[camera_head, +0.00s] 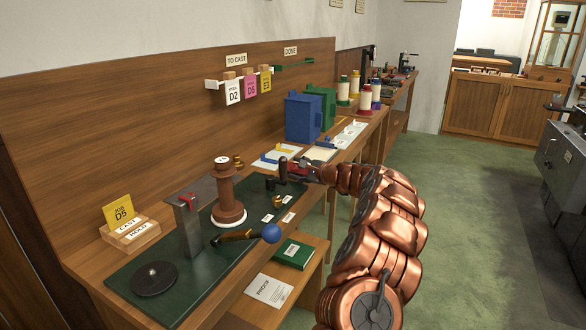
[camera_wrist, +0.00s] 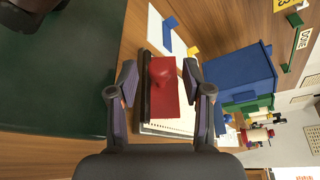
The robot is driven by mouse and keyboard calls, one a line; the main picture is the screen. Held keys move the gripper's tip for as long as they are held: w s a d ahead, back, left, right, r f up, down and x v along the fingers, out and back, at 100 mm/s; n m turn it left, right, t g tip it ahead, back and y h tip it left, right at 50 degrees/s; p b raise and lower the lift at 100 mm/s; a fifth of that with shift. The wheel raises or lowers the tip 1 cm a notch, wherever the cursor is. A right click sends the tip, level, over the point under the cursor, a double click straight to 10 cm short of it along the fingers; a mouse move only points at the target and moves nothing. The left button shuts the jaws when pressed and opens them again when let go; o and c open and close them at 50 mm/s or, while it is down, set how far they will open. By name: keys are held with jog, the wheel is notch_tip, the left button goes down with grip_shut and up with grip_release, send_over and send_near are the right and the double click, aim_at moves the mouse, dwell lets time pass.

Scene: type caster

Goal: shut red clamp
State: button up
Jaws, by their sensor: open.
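A small red clamp-like part (camera_head: 187,200) sits on top of the upright grey metal block (camera_head: 188,230) on the dark green mat; whether it is open or shut is too small to tell. My gripper (camera_head: 288,171) is well to the right of it, over the far end of the mat. In the wrist view my gripper (camera_wrist: 165,92) is open, with its two fingers apart. A red block with a rounded red knob (camera_wrist: 161,72) shows between and beyond the fingers, beside an open notebook (camera_wrist: 170,130). I cannot tell whether the fingers touch it.
A brown spool-shaped piece (camera_head: 226,190) stands on the mat (camera_head: 190,290). A lever with a blue ball (camera_head: 271,233) juts toward the mat's front edge. A round dark disc (camera_head: 154,278) lies at the near end. Blue (camera_head: 302,118) and green boxes stand farther along the bench.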

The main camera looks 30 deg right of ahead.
jog(key=shift+x, duration=1.15)
grip_shut()
